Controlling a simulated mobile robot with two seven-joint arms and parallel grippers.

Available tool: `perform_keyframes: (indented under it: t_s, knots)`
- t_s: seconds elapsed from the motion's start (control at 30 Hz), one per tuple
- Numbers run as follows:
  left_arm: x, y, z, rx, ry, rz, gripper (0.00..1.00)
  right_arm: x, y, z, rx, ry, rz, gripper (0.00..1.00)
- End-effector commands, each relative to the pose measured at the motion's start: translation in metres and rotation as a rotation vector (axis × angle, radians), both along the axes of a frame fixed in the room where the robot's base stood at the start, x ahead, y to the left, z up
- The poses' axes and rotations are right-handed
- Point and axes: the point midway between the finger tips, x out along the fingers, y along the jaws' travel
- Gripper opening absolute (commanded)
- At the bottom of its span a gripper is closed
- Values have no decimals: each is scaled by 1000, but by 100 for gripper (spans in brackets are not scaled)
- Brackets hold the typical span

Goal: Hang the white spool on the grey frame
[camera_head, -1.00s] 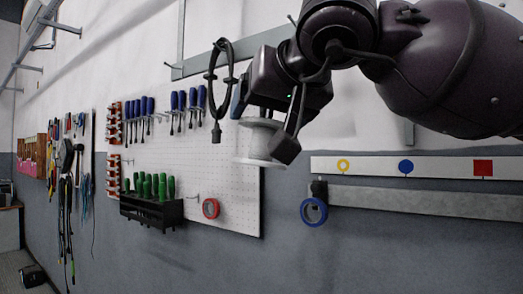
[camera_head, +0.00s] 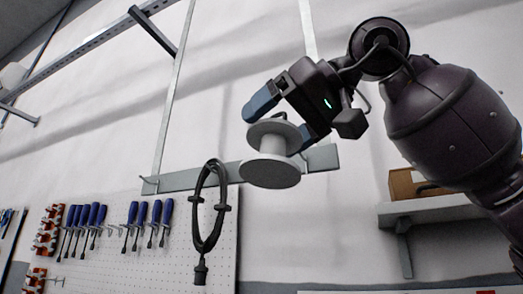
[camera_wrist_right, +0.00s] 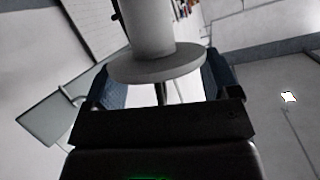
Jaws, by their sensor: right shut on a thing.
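The white spool (camera_head: 270,170) is in my right gripper (camera_head: 286,121), whose blue fingers sit on either side of its upper end. It hangs slightly tilted, with its wide flange down. In the right wrist view the spool (camera_wrist_right: 150,35) is between the fingers (camera_wrist_right: 160,85). The grey frame (camera_head: 180,180) is a horizontal bar with uprights on the wall. In the head view the spool overlaps the bar's right part; their gap in depth is unclear. A small hook shows at the bar's left end. My left gripper is out of view.
A black cable loop (camera_head: 205,215) hangs at the bar, left of the spool. Below is a white pegboard (camera_head: 170,262) with blue-handled screwdrivers (camera_head: 150,215). A shelf (camera_head: 440,212) with a brown box (camera_head: 410,185) is at the right, partly behind my arm.

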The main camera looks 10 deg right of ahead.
Motion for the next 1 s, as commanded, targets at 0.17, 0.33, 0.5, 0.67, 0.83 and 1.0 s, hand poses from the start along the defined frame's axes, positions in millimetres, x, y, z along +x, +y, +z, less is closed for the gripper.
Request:
perform_keyframes:
  t_s: [0.17, 0.33, 0.5, 0.67, 0.83, 1.0]
  knots:
    - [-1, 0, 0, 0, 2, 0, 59, -2, -4, 5, 1, 0, 10, 57]
    - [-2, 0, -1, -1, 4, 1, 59, 3, -6, 4, 2, 2, 10, 57]
    - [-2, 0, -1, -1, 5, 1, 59, 9, -11, 4, 2, 1, 10, 57]
    - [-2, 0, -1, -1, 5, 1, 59, 16, -15, 3, 2, 2, 10, 57]
    - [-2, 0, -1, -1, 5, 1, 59, 22, -20, 2, 3, 1, 10, 57]
    - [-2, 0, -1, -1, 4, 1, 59, 29, -24, 1, 2, 0, 10, 57]
